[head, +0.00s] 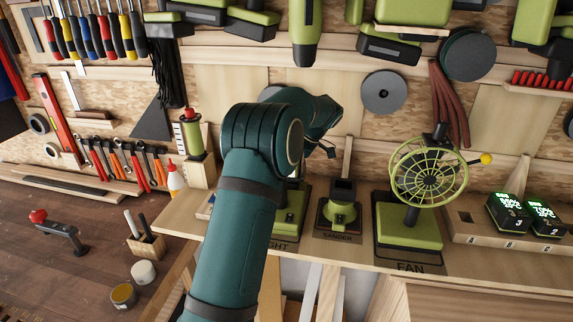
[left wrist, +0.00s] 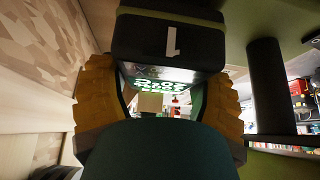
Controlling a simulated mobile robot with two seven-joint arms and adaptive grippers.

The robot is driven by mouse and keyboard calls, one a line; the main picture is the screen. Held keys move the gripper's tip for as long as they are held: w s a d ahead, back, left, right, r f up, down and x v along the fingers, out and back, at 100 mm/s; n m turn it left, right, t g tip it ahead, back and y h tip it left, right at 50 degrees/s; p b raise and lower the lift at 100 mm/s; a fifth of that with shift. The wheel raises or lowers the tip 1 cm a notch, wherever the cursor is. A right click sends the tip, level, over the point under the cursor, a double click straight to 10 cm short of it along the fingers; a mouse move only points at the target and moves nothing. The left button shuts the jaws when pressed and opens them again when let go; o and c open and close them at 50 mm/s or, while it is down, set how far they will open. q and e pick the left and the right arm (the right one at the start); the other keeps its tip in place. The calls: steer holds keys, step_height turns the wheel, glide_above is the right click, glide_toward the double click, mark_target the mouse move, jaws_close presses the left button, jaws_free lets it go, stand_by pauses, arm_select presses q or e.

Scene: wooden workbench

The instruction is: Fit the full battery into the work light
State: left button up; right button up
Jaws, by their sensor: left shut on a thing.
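My left arm reaches across the middle of the head view and hides most of its own gripper. In the left wrist view my left gripper (left wrist: 163,92) has its two yellow-brown fingers shut on a black battery (left wrist: 170,42) marked 1. Its lit green display faces the camera, too foreshortened to read surely. The work light's green base (head: 291,222) stands on the bench, partly hidden behind my arm; its label shows only in part. In the wrist view a dark post (left wrist: 268,85) stands right of the battery, apart from it. I cannot tell whether the battery touches the light. My right gripper is out of view.
A sander (head: 341,210) and a green fan (head: 412,225) stand right of the light. A wooden rack (head: 470,232) lettered A, B, C holds batteries 3 (head: 508,213) and 2 (head: 545,215); slot A looks empty. A green bottle (head: 193,135) stands left of my arm.

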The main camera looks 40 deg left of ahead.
arm_select(q)
steer(key=shift+f, duration=0.3)
steer(key=shift+r, duration=0.1)
steer(key=o, duration=1.3)
steer(key=shift+s+a, duration=0.1)
steer(key=shift+v, duration=3.75)
